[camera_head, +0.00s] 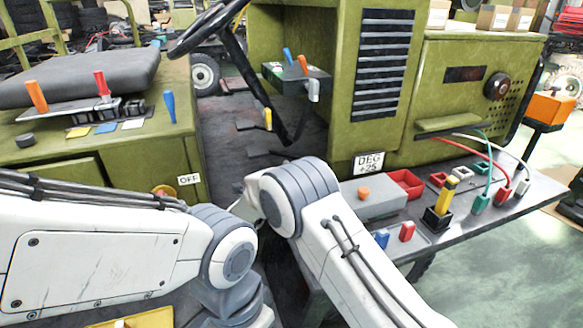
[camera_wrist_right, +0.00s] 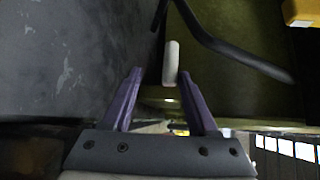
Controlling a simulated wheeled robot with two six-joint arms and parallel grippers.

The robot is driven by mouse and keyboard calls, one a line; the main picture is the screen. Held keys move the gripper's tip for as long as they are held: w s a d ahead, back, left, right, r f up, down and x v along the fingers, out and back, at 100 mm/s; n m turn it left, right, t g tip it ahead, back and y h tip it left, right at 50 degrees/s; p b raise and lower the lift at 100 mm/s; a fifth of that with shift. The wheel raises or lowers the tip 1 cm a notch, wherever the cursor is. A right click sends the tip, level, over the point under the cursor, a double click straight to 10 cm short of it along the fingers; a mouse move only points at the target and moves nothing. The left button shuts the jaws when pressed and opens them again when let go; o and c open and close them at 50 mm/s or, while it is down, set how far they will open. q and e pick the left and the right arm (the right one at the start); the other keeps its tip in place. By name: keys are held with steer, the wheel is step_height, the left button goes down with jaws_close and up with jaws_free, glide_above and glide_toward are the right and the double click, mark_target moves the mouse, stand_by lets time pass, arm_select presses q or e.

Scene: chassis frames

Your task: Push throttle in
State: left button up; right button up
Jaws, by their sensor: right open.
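In the right wrist view my right gripper (camera_wrist_right: 160,74) is open, with two purple fingers spread. A pale, rounded handle (camera_wrist_right: 171,60) shows just beyond and between the fingertips, nearer the right finger; I cannot tell if they touch. In the head view a dark control box (camera_head: 292,80) beside the steering column carries a blue lever (camera_head: 287,56), an orange lever (camera_head: 303,64) and a pale grey handle (camera_head: 314,91) on its front. No label shows which control is the throttle. My right gripper is hidden behind my arm there, and my left gripper is out of view.
A black bent rod (camera_wrist_right: 235,58) crosses beside the pale handle in the wrist view. The steering wheel (camera_head: 205,28) stands left of the box. A yellow-tipped lever (camera_head: 268,119) rises below it. A bench (camera_head: 520,195) with cables and several connectors lies right.

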steer(key=shift+w+d+r, duration=0.8)
steer(key=shift+w+d, duration=0.15)
steer(key=shift+w, duration=0.1)
steer(key=shift+w+d+f, duration=0.1)
steer(key=shift+w+f, duration=0.1)
steer(key=shift+w, duration=0.25)
steer(key=shift+w+d+f, duration=0.1)
steer(key=shift+w+f, duration=0.1)
steer(key=shift+w, duration=0.2)
steer(key=shift+w+d, duration=0.15)
steer(key=shift+w, duration=0.45)
jaws_close()
steer(key=shift+r, duration=0.1)
steer(key=shift+r+t, duration=0.2)
steer(key=shift+t, duration=0.1)
